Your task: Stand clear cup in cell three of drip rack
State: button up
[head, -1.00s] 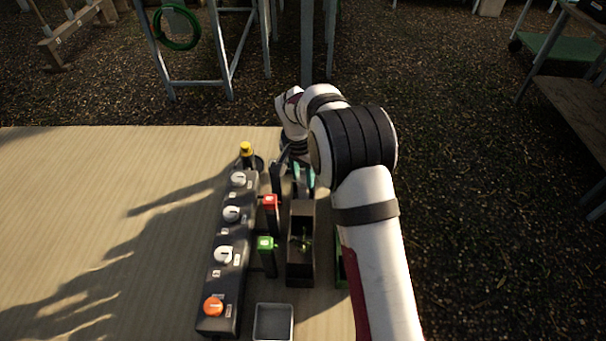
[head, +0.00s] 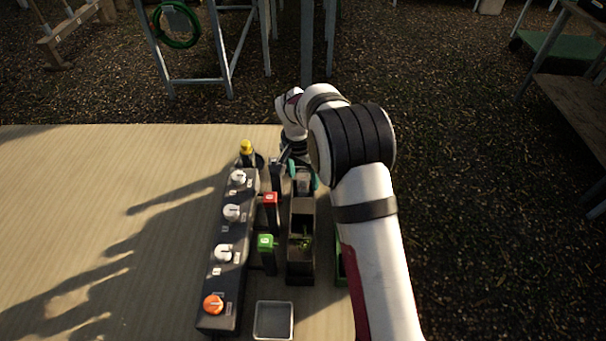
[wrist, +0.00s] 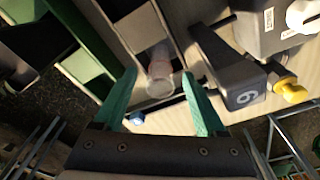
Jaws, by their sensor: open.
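The clear cup (wrist: 160,78) shows in the wrist view as a small see-through cylinder. It appears to stand in the end cell of the dark drip rack (wrist: 128,32); its base is hard to see. My gripper (wrist: 159,74) is open, with one teal finger on each side of the cup and visible gaps between. In the head view my gripper (head: 303,172) is at the far end of the black rack (head: 301,272). The cup is too small to tell there. A nearer cell of the rack holds something green and leafy (head: 305,242).
A black knob panel (head: 226,258) stands left of the rack. Red (head: 270,199) and green (head: 265,242) topped levers stand between them. A grey tray (head: 273,320) sits in front. The table's left is clear.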

jog(key=shift+r, duration=0.1)
notch_tip(320, 180, up, 16)
jog(key=s+a, duration=0.1)
jog(key=shift+s+f, duration=0.25)
jog(key=shift+s, duration=0.1)
